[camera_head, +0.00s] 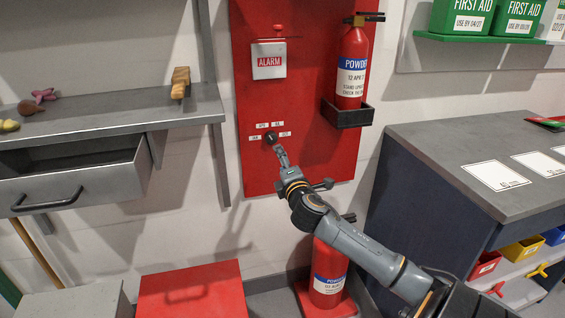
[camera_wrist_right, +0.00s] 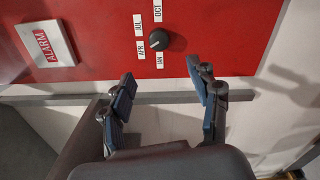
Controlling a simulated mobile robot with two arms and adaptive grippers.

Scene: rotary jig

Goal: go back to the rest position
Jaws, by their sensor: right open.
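A small black rotary knob (camera_head: 271,137) is on the red wall panel (camera_head: 262,100), with four white labels around it. In the right wrist view the knob (camera_wrist_right: 153,41) has labels reading JAN, APR, JUL and OCT, and its pointer direction is hard to tell. My right gripper (camera_head: 283,158) is just below and to the right of the knob in the head view. In the right wrist view my right gripper (camera_wrist_right: 164,88) is open, its fingers wide apart with nothing between them, and the knob lies beyond the fingertips. My left gripper is not in view.
A white ALARM box (camera_head: 269,61) and a fire extinguisher (camera_head: 352,70) in a black bracket are on the panel. A second extinguisher (camera_head: 328,272) stands below, near my right arm. A grey workbench (camera_head: 440,150) is at right, a shelf with an open drawer (camera_head: 80,190) at left.

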